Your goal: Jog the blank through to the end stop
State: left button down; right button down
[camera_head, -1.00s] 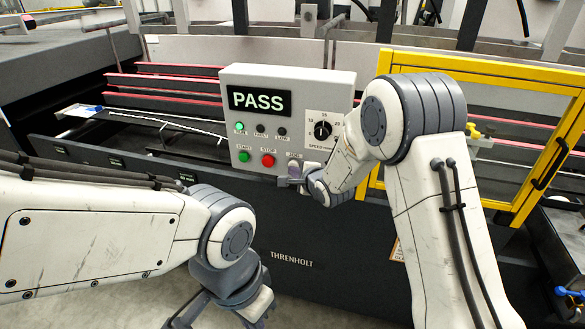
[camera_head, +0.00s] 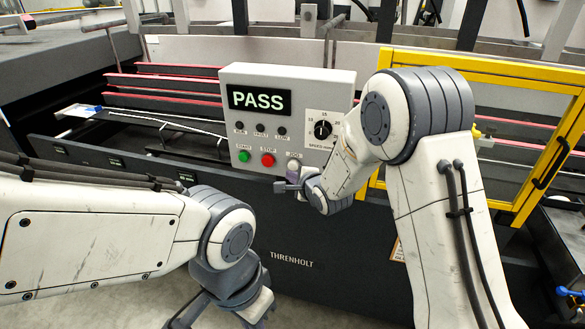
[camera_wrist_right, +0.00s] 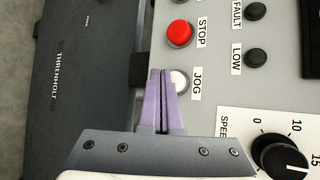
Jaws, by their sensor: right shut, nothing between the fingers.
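The control box (camera_head: 235,120) carries a display reading PASS (camera_head: 259,100). My right gripper (camera_head: 291,186) is shut and empty at the box's lower right, just under the JOG label (camera_head: 293,154). In the right wrist view its purple fingertips (camera_wrist_right: 161,74) are together beside the white JOG button (camera_wrist_right: 181,80) and partly cover it; I cannot tell whether they touch it. A flat pale piece with a blue patch (camera_head: 84,110) lies in the machine at far left; I cannot tell whether it is the blank. My left gripper (camera_head: 220,312) is at the bottom, its tips cut off.
The green START (camera_head: 244,156) and red STOP (camera_head: 268,160) buttons are left of my right gripper. The speed dial (camera_head: 323,130) is above right. The RUN lamp (camera_head: 239,126) is dark. A yellow guard frame (camera_head: 430,58) stands to the right.

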jog(key=shift+s+a+b, duration=0.15)
jog(key=shift+s+a, duration=0.1)
jog(key=shift+s, duration=0.45)
jog(key=shift+s+a+b, duration=0.1)
jog(key=shift+s+a, duration=0.1)
jog(key=shift+s, duration=0.5)
jog(key=shift+s+a+b, duration=0.15)
jog(key=shift+s+a, duration=0.1)
jog(key=shift+s, duration=0.45)
jog(key=shift+s, duration=0.1)
jog(key=s+d+r+n+g+h, duration=0.1)
jog(key=s+n+g, duration=0.5)
jog(key=s+n, duration=0.6)
jog(key=s+d+r+n+g+h, duration=0.1)
jog(key=s+n+g, duration=0.5)
jog(key=s, duration=1.9)
jog(key=d+n+h, duration=0.1)
jog(key=d+n, duration=0.1)
jog(key=n, duration=0.4)
jog(key=shift+s+d+r+n+h, duration=0.2)
jog(key=shift+r+n+h, duration=0.2)
